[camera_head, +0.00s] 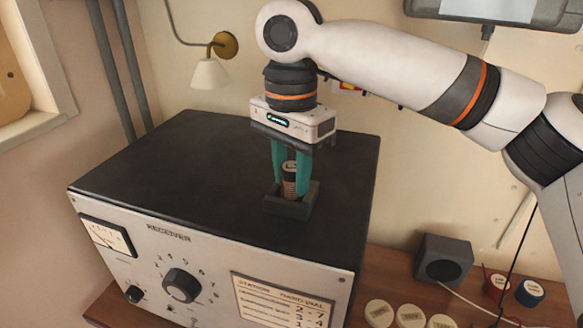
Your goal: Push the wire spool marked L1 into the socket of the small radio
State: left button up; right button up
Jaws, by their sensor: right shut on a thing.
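My right gripper (290,180) comes down from above with teal fingers shut on a small wire spool (289,168). The spool has a dark top with a pale mark I cannot read and a copper-brown winding. It is upright, at the square dark socket (287,208) on top of the radio. Its lower end is at or inside the socket rim; how deep it sits I cannot tell. The radio (180,170) is a box with a dark top and a pale front marked RECEIVER. My left gripper is not in view.
On the wooden table (390,275) at the right stand a dark grey box with a round opening (443,260), a red spool (496,287) and a blue spool (530,292). Several pale round discs (410,314) lie in front. A wall lamp (209,73) hangs behind the radio.

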dwell(0.6)
jog(key=o, duration=1.1)
jog(key=shift+c, duration=0.2)
notch_tip(320, 180, up, 12)
jog(key=shift+f, duration=0.1)
